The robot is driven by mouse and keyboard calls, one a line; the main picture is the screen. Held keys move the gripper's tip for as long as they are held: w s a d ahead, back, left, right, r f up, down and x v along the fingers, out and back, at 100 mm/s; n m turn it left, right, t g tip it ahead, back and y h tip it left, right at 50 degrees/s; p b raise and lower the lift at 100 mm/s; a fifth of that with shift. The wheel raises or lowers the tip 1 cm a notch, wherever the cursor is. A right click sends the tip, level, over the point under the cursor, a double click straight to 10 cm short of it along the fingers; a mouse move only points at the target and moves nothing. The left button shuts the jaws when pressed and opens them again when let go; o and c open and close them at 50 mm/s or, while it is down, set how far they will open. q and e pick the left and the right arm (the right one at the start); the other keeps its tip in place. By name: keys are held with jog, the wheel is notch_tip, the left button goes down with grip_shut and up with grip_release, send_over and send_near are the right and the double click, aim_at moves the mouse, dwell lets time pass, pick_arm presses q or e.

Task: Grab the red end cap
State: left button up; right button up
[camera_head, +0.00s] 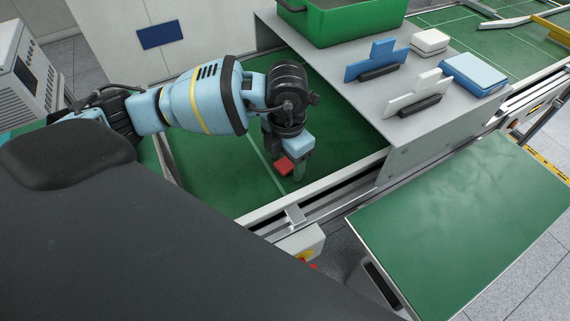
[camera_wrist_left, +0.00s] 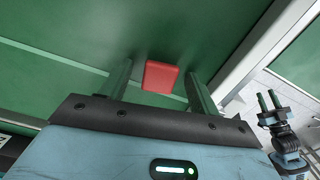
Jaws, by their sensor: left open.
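The red end cap (camera_head: 284,165) lies on the green work surface below my left gripper (camera_head: 288,170) in the head view, partly hidden by it. In the left wrist view the cap (camera_wrist_left: 162,77) shows as a small red block in the space between the two fingers of my left gripper (camera_wrist_left: 160,85). The fingers stand apart, with visible gaps on both sides of the cap. My right gripper (camera_wrist_left: 267,102) shows small at the right of the left wrist view, its fingers apart and empty. It is not in the head view.
A grey raised shelf (camera_head: 345,80) stands right of the left gripper. It bears a green crate (camera_head: 340,22), blue and white pieces in black holders, a blue block (camera_head: 474,72) and a white block (camera_head: 429,41). A metal rail (camera_head: 300,205) edges the front.

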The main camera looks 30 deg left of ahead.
aim_at(288, 164)
pick_arm(q)
jog(key=shift+c, duration=0.4)
jog(key=c, duration=1)
jog(key=shift+r, duration=0.2)
jog(key=shift+r, duration=0.2)
jog(key=r, duration=0.3)
jog(key=shift+d, duration=0.2)
jog(key=s+d, duration=0.2)
jog(key=d, duration=0.2)
jog(key=s+d+r, duration=0.1)
jog(key=s+d, duration=0.1)
jog(key=d, duration=0.3)
jog(key=s+d+b, duration=0.1)
jog(key=s+d, duration=0.2)
jog(key=d, duration=0.2)
jog(key=shift+r, duration=0.15)
